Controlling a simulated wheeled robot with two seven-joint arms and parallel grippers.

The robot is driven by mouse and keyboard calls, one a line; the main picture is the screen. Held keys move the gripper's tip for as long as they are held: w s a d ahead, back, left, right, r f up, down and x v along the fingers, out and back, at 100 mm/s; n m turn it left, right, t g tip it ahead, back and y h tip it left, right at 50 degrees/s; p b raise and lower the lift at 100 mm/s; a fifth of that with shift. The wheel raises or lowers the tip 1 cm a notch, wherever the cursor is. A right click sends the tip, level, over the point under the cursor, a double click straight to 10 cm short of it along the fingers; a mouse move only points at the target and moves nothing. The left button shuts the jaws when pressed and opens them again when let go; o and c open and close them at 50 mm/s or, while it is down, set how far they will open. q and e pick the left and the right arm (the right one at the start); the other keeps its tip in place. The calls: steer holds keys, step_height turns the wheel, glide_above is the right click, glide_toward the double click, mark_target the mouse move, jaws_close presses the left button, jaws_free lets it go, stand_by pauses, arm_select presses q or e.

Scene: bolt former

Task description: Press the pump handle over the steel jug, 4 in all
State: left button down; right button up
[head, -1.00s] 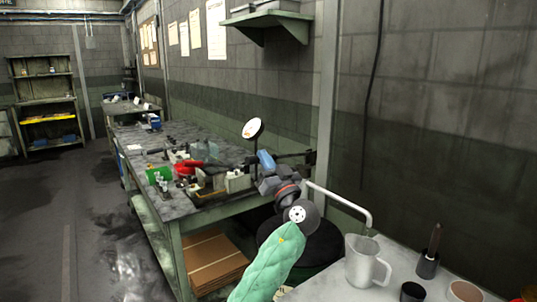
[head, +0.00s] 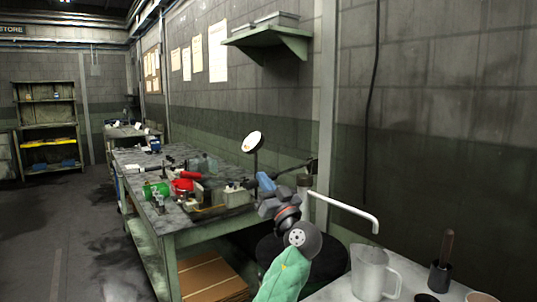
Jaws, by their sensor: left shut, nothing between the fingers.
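The steel jug (head: 370,272) stands upright on the pale table top at the lower right. The pump's white spout (head: 345,205) runs rightward and bends down above the jug. My left arm rises from the bottom in a green sleeve. My left gripper (head: 268,190) is shut and empty, left of the spout's end. I cannot tell whether it touches the pump. My right gripper is out of view.
A dark holder (head: 439,277) with an upright handled tool stands right of the jug, near a dark cup (head: 426,298). A wall shelf (head: 270,31) hangs above. Floor at left is clear.

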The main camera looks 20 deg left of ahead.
arm_select(q)
steer(key=shift+f, duration=0.1)
steer(key=b+v, duration=0.1)
steer(key=v, duration=0.6)
stand_by(0.4)
steer(key=shift+s+d, duration=0.1)
steer(key=shift+d, duration=0.05)
stand_by(0.3)
